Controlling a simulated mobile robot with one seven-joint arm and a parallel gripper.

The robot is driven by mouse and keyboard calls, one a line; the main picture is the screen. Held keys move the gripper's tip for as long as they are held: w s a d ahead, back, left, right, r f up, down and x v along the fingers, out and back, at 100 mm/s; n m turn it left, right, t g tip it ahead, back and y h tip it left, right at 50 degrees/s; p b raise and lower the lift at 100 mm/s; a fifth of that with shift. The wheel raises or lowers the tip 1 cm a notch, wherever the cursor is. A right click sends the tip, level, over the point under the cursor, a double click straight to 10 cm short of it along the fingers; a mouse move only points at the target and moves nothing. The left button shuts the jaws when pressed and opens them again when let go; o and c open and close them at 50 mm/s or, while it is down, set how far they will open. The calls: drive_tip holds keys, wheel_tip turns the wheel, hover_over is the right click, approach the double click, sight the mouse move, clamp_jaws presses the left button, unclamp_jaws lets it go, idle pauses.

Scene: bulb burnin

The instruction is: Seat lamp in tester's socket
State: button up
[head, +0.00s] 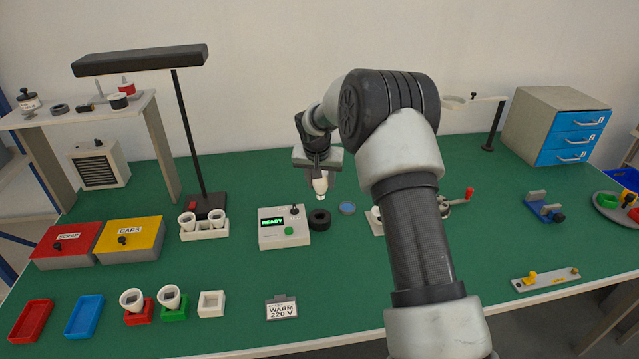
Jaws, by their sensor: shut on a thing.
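My gripper (320,172) points down over the middle of the bench, shut on a small white lamp (321,187). The lamp hangs upright in the air, its narrow end down. Below it stands the tester (284,236), a pale box with a green READY display, a green button and a small black knob. A round black part (319,219), possibly the socket, sits against the tester's right side, almost under the lamp in this view. The lamp appears apart from it; the exact height and depth gap cannot be told.
Two lamps stand in a white rack (204,234) left of the tester; two more stand in red and green holders at front left. A white square holder (211,304) looks empty. A lamp post (186,140) rises behind the rack. A blue disc (347,208) lies right of the black part.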

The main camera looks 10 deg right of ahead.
sight(319, 198)
drive_tip(key=shift+a+f, duration=0.15)
drive_tip(key=shift+f+b, duration=1.1)
drive_tip(key=shift+f, duration=1.15)
drive_tip(key=shift+f+b, duration=0.6)
drive_tip(key=shift+f, duration=0.1)
drive_tip(key=shift+f, duration=0.1)
drive_tip(key=shift+f+b, duration=0.6)
drive_tip(key=shift+b, duration=0.05)
drive_tip(key=shift+f+b, duration=0.65)
drive_tip(key=shift+f, duration=0.15)
drive_tip(key=o, duration=1.1)
